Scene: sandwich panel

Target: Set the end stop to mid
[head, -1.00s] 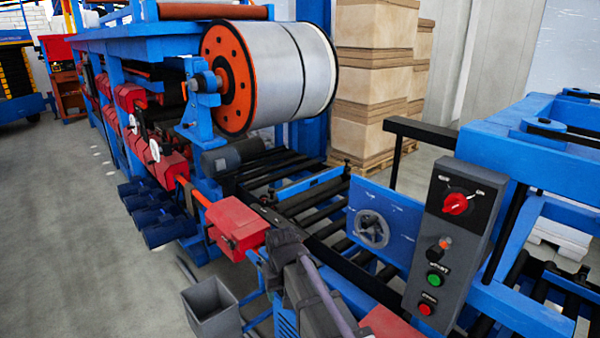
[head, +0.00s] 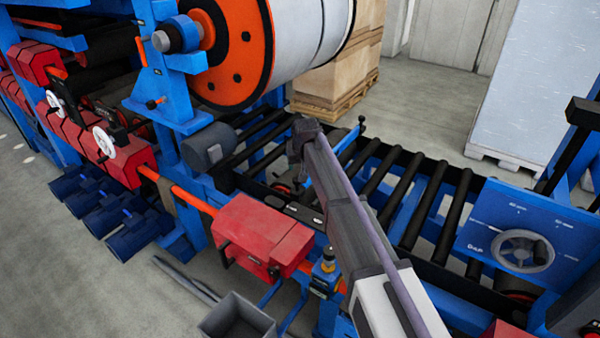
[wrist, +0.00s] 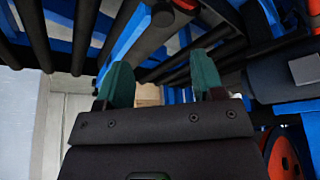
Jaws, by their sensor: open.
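A blue crossbar (head: 346,152) with a black knob (head: 361,122) spans the black roller conveyor; it looks like the end stop, but I cannot be sure. In the head view my arm's end hangs over the rollers and hides part of the bar.
A red box housing (head: 262,232) and a grey bin (head: 238,318) are in front. A grey motor (head: 209,147) and the large orange-flanged roll (head: 290,45) stand left and above. A blue panel with a handwheel (head: 525,250) is at right. Bare rollers (head: 440,200) lie between.

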